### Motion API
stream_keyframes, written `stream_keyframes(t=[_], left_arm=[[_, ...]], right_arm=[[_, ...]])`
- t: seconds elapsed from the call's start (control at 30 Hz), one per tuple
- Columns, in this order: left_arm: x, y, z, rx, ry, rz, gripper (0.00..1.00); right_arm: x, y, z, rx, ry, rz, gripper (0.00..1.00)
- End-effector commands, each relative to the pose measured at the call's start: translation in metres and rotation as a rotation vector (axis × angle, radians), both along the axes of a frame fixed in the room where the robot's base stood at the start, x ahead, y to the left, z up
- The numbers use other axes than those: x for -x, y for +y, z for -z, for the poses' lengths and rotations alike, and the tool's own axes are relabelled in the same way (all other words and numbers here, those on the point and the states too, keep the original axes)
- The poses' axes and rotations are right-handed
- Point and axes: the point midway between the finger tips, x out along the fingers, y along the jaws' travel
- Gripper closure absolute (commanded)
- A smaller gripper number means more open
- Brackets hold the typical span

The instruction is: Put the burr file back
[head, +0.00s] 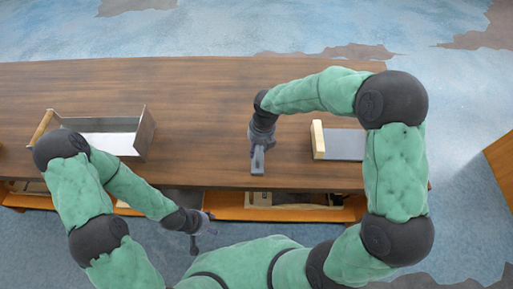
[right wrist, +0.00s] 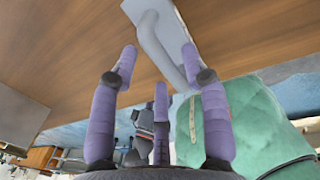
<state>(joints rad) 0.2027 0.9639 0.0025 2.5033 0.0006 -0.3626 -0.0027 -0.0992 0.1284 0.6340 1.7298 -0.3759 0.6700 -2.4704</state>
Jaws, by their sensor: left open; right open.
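A light grey flat piece with a curved bar-like handle (right wrist: 158,42) lies on the wooden table in the right wrist view, just beyond my right fingertips; I cannot tell for sure that it is the burr file. My right gripper (right wrist: 160,72) is open, its fingers spread around the handle's near end without visibly closing on it. In the head view my right gripper (head: 257,165) points down near the table's front edge, hiding what is under it. My left gripper (head: 204,228) is open and empty, in front of the table's front edge.
The wooden table (head: 200,85) is clear at the back and middle. A metal open box with a wooden end (head: 146,132) stands at the left. A grey slab with a pale wooden end (head: 345,144) lies right of my right gripper. An orange shelf (head: 235,212) runs below the tabletop.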

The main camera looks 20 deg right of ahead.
Motion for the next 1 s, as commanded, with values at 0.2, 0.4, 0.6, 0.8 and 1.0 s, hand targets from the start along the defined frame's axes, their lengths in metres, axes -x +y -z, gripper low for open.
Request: stream_keyframes(t=[0.2, 0.4, 0.6, 0.8, 1.0], left_arm=[[0.0, 0.0, -0.019, 0.0, 0.0, 0.0, 0.38], [0.0, 0.0, -0.029, 0.0, 0.0, 0.0, 0.38], [0.0, 0.0, -0.033, 0.0, 0.0, 0.0, 0.38], [0.0, 0.0, -0.033, 0.0, 0.0, 0.0, 0.38], [0.0, 0.0, -0.033, 0.0, 0.0, 0.0, 0.38]], right_arm=[[0.001, -0.005, -0.048, 0.0, -0.003, -0.001, 0.53], [0.003, -0.009, -0.081, -0.002, -0.001, 0.001, 0.53], [0.003, -0.012, -0.098, -0.001, -0.001, -0.001, 0.53], [0.004, -0.012, -0.1, 0.0, 0.001, -0.001, 0.53], [0.004, -0.012, -0.1, 0.0, 0.001, 0.0, 0.53]])
